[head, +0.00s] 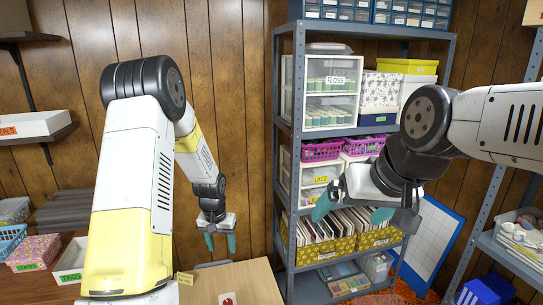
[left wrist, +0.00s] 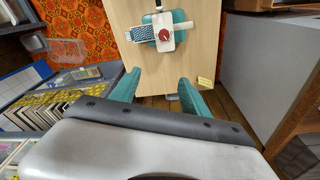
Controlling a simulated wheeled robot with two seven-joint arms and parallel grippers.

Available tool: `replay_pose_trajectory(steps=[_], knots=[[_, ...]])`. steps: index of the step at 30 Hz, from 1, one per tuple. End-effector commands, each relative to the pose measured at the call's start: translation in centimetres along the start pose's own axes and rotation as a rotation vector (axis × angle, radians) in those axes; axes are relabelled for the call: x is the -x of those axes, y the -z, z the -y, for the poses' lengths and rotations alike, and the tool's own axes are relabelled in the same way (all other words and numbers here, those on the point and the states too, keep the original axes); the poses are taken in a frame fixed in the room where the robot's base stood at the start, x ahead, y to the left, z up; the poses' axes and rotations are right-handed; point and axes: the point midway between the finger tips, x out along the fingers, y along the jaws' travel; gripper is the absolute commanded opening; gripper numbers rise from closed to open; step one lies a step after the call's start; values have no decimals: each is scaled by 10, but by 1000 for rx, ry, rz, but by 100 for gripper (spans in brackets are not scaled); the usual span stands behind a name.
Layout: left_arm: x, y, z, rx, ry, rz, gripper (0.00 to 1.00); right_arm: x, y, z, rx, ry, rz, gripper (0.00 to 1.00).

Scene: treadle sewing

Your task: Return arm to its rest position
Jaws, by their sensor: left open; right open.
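My left arm comes in from the left, and its left gripper (head: 220,243) hangs pointing down over the far part of a light wooden tabletop (head: 255,283). Its teal fingers are apart with nothing between them, and they show in the left wrist view (left wrist: 158,92) too. My right gripper (head: 352,212) is in front of the shelf rack, with its teal fingers spread and empty. In the left wrist view a teal and white device with a red knob (left wrist: 164,36) sits on the tabletop, beyond the left fingers and apart from them.
A grey metal rack (head: 283,130) with bins, baskets and boxes stands behind my right gripper. Another rack (head: 512,262) is at the right edge. Boxes and baskets, including a pink box (head: 34,252), stand at the lower left. A white bin (head: 32,124) is on a wall shelf.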

Motion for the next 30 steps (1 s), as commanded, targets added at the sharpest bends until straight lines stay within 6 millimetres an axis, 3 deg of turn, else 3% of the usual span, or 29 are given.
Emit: replay_pose_trajectory(steps=[1, 6, 11, 15, 22, 27, 30], knots=[[32, 1, -1, 8, -3, -31, 54, 0, 0, 0, 0, 0, 0, 100], [122, -14, -8, 33, -21, -108, 54, 0, 0, 0, 0, 0, 0, 100], [194, -43, -17, 50, -43, -181, 54, 0, 0, 0, 0, 0, 0, 100], [247, -78, -27, 59, -64, -244, 54, 0, 0, 0, 0, 0, 0, 100], [307, -146, -43, 67, -102, -345, 54, 0, 0, 0, 0, 0, 0, 100], [327, -185, -53, 64, -124, -398, 54, 0, 0, 0, 0, 0, 0, 100], [331, -198, -56, 63, -131, -415, 54, 0, 0, 0, 0, 0, 0, 100]])
